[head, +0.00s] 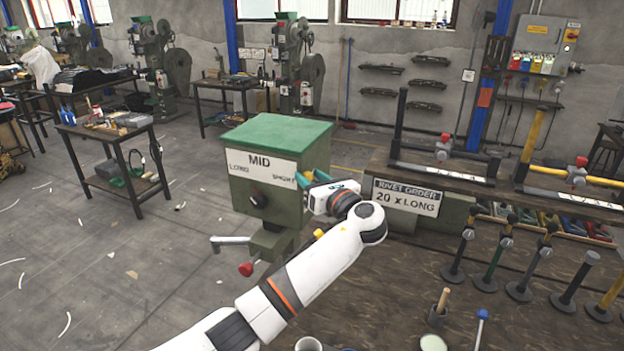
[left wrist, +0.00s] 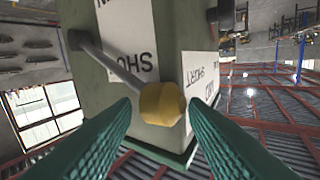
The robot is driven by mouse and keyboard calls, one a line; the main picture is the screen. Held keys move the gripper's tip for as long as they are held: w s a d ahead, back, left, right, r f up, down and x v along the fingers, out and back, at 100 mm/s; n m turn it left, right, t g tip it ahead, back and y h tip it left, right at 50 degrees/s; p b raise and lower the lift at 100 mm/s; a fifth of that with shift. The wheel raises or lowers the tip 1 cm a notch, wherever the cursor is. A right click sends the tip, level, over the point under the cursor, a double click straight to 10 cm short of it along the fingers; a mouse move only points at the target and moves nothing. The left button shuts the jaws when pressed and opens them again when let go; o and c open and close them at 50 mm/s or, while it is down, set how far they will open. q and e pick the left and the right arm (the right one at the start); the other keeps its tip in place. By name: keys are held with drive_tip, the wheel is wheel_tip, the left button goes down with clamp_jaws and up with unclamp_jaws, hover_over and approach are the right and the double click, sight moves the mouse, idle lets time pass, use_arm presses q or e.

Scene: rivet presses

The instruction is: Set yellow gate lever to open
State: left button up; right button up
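The yellow gate lever shows in the left wrist view as a grey rod with a yellow faceted knob (left wrist: 162,103). Its rod runs from a dark pivot on the side of the green press box (left wrist: 165,135). In the head view this box (head: 274,138) has a MID sign and a black dial. My left gripper (head: 311,178) is at the box's right side. In the left wrist view its teal fingers (left wrist: 161,108) are apart, with the knob between or just beyond their tips; contact is unclear. A yellow piece (head: 319,233) shows beside my arm; its link to the lever is unclear. My right gripper is out of view.
A grey handle (head: 228,241) and a red knob (head: 246,269) stick out below the box. A RIVET ORDER sign (head: 406,197) reads 20 x LONG. Several upright handles (head: 462,248) stand on the brown bench to the right. Open floor lies to the left.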

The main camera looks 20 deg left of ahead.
use_arm(q)
drive_tip(key=shift+o, duration=0.7)
drive_tip(key=shift+w+d, duration=0.15)
drive_tip(key=shift+s+d+f, duration=0.1)
drive_tip(key=shift+s+d, duration=0.1)
drive_tip(key=shift+s, duration=0.05)
drive_tip(key=b+v, duration=0.4)
drive_tip(key=v, duration=0.7)
drive_tip(key=shift+d+b, duration=0.2)
drive_tip(key=shift+b, duration=0.1)
